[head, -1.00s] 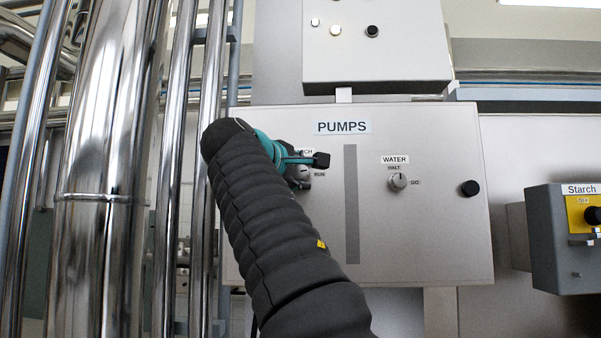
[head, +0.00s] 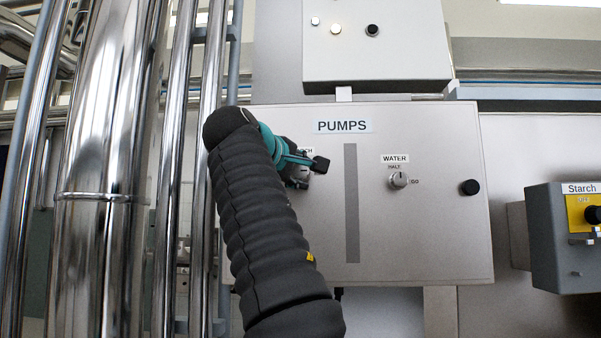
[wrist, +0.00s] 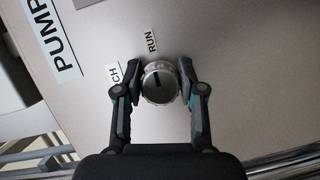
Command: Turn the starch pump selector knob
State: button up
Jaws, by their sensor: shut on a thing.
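The starch pump selector knob (wrist: 160,83) is a round silver knob with a dark pointer line on the PUMPS panel. In the wrist view my gripper (wrist: 160,80) has a finger on each side of it and is shut on it. The knob's pointer shows between the fingers, roughly towards the RUN label (wrist: 151,41). In the head view the knob (head: 303,172) is partly hidden by my gripper (head: 303,178). The starch label is mostly covered; only its last letters show.
The water knob (head: 398,180), with HALT and GO marks, is to the right on the same panel (head: 430,240). A black knob (head: 470,187) sits at the panel's right edge. Shiny vertical pipes (head: 110,180) stand close to the left of my arm. A grey Starch box (head: 556,240) is far right.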

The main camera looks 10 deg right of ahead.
dwell(0.6)
jog(key=o, duration=1.2)
jog(key=shift+c, duration=0.2)
jog(key=shift+v, duration=0.8)
jog(key=f+v, duration=0.1)
jog(key=v, duration=0.9)
jog(key=shift+s+r, duration=0.2)
jog(key=shift+r, duration=0.3)
jog(key=shift+a, duration=0.1)
